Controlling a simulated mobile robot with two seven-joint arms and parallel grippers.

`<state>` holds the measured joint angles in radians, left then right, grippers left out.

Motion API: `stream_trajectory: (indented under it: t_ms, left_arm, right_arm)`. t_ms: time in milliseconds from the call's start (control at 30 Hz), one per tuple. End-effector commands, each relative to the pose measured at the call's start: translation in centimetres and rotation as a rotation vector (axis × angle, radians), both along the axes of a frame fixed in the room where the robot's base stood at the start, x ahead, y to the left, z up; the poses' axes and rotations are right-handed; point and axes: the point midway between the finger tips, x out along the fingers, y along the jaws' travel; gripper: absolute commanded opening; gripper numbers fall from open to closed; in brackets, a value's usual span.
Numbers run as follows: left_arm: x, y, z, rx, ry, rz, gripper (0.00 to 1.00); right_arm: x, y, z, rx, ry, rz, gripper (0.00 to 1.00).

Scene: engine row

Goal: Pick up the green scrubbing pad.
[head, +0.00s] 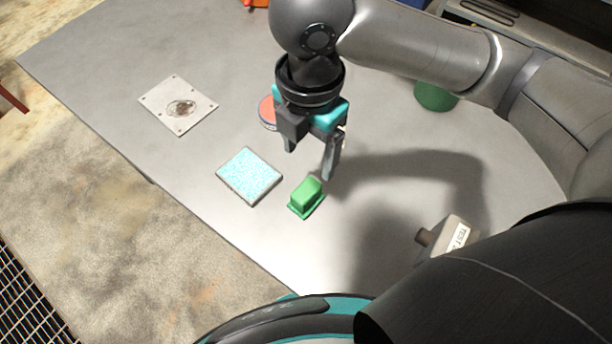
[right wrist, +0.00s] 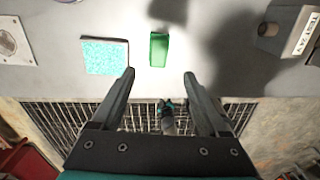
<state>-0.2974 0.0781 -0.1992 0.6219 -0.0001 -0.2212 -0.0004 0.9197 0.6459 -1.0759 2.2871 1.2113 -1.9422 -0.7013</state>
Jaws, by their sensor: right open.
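The green scrubbing pad (head: 306,197) lies on the grey table, close to its front edge in the head view. It has a raised block on a flat base. It also shows in the right wrist view (right wrist: 159,49), ahead of the fingertips and between their lines. My right gripper (head: 310,162) is open and empty, above the table and just behind the pad in the head view. Its two fingers also show in the right wrist view (right wrist: 159,75). It does not touch the pad. My left gripper is not in view.
A light-blue speckled sponge-like block (head: 249,176) lies just left of the pad. A metal plate (head: 178,104) lies further left. A red-orange round thing (head: 267,112) sits behind the gripper. A labelled grey box (head: 450,238) stands to the right, and a green round object (head: 435,96) at the back.

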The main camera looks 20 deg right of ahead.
Motion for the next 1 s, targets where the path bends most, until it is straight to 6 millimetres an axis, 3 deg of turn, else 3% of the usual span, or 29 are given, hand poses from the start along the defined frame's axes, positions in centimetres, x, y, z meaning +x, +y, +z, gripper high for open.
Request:
stream_trajectory:
  t_ms: [100,300,667,900,1000]
  left_arm:
    - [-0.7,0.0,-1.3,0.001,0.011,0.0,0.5]
    - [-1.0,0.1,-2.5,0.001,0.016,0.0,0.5]
    - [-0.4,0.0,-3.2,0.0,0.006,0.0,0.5]
    - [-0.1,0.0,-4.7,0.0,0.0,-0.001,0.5]
    - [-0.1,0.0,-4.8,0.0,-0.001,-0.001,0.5]
  right_arm:
    - [-0.1,0.0,-3.2,-0.002,0.006,-0.004,0.78]
    - [0.0,0.0,-7.0,0.0,0.004,-0.005,0.78]
    - [0.1,0.1,-9.5,0.002,0.002,-0.005,0.78]
    - [0.2,0.3,-13.1,0.001,0.003,-0.006,0.78]
    - [0.2,0.3,-13.8,0.002,0.0,-0.004,0.78]
